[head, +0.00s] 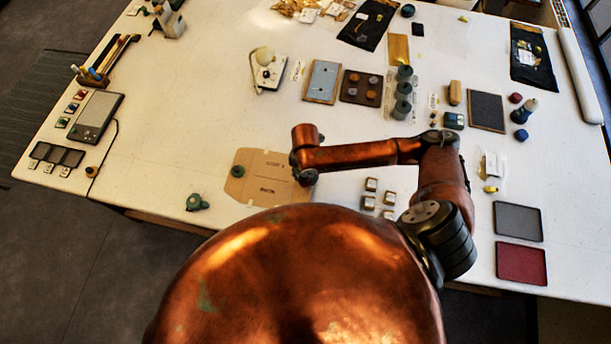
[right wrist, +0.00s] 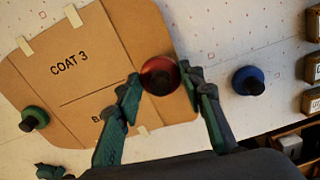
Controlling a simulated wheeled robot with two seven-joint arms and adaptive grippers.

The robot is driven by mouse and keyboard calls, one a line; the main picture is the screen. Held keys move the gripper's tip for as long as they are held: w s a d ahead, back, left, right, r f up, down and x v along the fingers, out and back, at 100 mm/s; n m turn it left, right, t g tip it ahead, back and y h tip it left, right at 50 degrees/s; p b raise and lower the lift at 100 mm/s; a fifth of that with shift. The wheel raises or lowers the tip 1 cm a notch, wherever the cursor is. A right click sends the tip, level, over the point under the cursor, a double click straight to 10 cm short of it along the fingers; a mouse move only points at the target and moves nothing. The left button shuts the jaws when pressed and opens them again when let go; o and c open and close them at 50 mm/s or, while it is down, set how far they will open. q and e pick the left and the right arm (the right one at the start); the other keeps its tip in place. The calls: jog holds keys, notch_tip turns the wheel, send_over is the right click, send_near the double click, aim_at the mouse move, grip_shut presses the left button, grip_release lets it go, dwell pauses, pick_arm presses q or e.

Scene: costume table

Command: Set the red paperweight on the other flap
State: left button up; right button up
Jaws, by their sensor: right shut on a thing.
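A flat tan cardboard piece labelled COAT 3 (head: 256,187) lies near the table's front edge; it also shows in the right wrist view (right wrist: 90,62). A green paperweight (right wrist: 35,117) sits on its left flap, and shows in the head view (head: 237,171). My right gripper (right wrist: 162,77) is shut on the red paperweight (right wrist: 160,72), over the cardboard's right flap. I cannot tell whether the paperweight touches the flap. In the head view my arm hides the red paperweight. My left gripper is not in view.
A blue knobbed weight (right wrist: 248,80) stands on the table right of the cardboard. Several small labelled boxes (head: 370,184) stand further right. A small green object (head: 197,202) lies left of the cardboard by the front edge. Table behind the cardboard is clear.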

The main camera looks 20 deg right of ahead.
jog(key=shift+f+b, duration=0.55)
jog(key=shift+f, duration=1.3)
jog(key=o, duration=1.5)
jog(key=shift+c, duration=0.2)
jog(key=shift+r, duration=0.1)
notch_tip(320, 180, up, 12)
jog(key=shift+f, duration=0.1)
